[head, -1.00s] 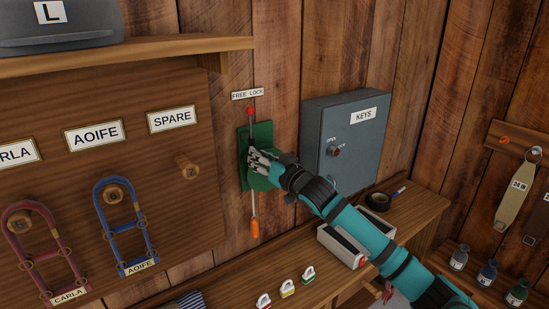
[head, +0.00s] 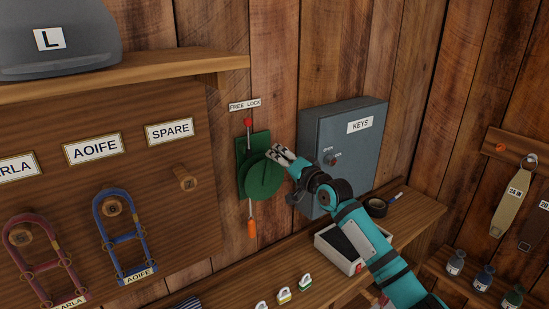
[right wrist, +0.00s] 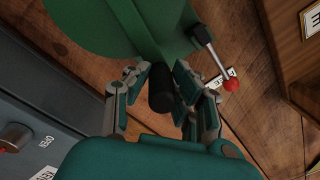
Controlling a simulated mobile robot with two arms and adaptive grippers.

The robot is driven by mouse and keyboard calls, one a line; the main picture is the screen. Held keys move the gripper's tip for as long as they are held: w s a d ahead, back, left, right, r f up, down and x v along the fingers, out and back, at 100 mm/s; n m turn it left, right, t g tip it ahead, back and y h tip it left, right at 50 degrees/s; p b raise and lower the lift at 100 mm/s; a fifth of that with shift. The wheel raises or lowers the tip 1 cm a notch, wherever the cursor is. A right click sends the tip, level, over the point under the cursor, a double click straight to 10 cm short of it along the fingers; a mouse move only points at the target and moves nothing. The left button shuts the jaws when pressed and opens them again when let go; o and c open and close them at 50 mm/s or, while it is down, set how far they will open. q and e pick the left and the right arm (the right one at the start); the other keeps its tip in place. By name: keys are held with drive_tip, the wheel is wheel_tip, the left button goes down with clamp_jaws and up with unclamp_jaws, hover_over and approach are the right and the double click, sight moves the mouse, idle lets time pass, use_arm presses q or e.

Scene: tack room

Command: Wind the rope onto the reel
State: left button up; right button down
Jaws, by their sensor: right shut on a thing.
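The green reel (head: 261,178) is mounted on the plank wall below a FREE LOCK label; its round face also fills the top of the right wrist view (right wrist: 105,22). A lever with a red knob (head: 248,122) points up toward the label; its knob (right wrist: 231,85) also shows in the right wrist view. A short pale length of rope (head: 250,208) hangs below the reel, with an orange end piece (head: 251,229). My right gripper (head: 281,156) is at the reel's right edge, shut on the dark crank handle (right wrist: 161,88). Rope wound inside the reel is hidden. My left gripper is not in view.
A grey KEYS cabinet (head: 341,145) stands close to the right of the reel. Below is a wooden bench (head: 285,262) with a tray (head: 345,240), black tape (head: 376,207) and small padlocks (head: 284,295). A peg board (head: 160,210) is at left.

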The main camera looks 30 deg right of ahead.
drive_tip(key=shift+d+f, duration=0.15)
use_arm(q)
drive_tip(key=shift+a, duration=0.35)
use_arm(e)
drive_tip(key=shift+m, duration=0.3)
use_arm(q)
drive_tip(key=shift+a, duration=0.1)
use_arm(e)
drive_tip(key=c, duration=1.1)
unclamp_jaws()
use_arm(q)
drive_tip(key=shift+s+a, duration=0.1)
use_arm(e)
drive_tip(key=shift+s+d, duration=0.1)
drive_tip(key=s, duration=0.8)
drive_tip(key=s+d, duration=0.1)
drive_tip(key=s, duration=0.2)
drive_tip(key=shift+s+f, duration=0.15)
drive_tip(key=shift+s, duration=0.25)
